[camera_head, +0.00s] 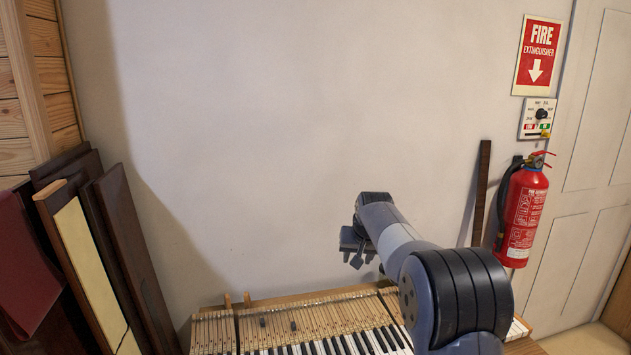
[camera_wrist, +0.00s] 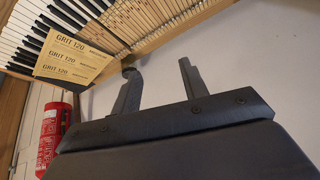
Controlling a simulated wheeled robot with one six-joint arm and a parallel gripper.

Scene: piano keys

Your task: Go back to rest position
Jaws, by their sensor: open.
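My gripper (camera_head: 354,247) is at the end of my raised arm, above the back of the piano keyboard (camera_head: 352,341) in the head view. In the wrist view my gripper (camera_wrist: 157,85) shows two dark fingers spread apart with nothing between them. The keyboard (camera_wrist: 20,28) shows beyond them at the top left. My gripper is apart from the keys. My arm hides the right part of the keyboard in the head view.
Yellow sandpaper sheets marked GRIT 120 (camera_wrist: 73,52) lie on the keyboard. A red fire extinguisher (camera_head: 523,213) hangs on the wall at right, under a sign (camera_head: 538,55). Dark wooden panels (camera_head: 134,250) lean at left.

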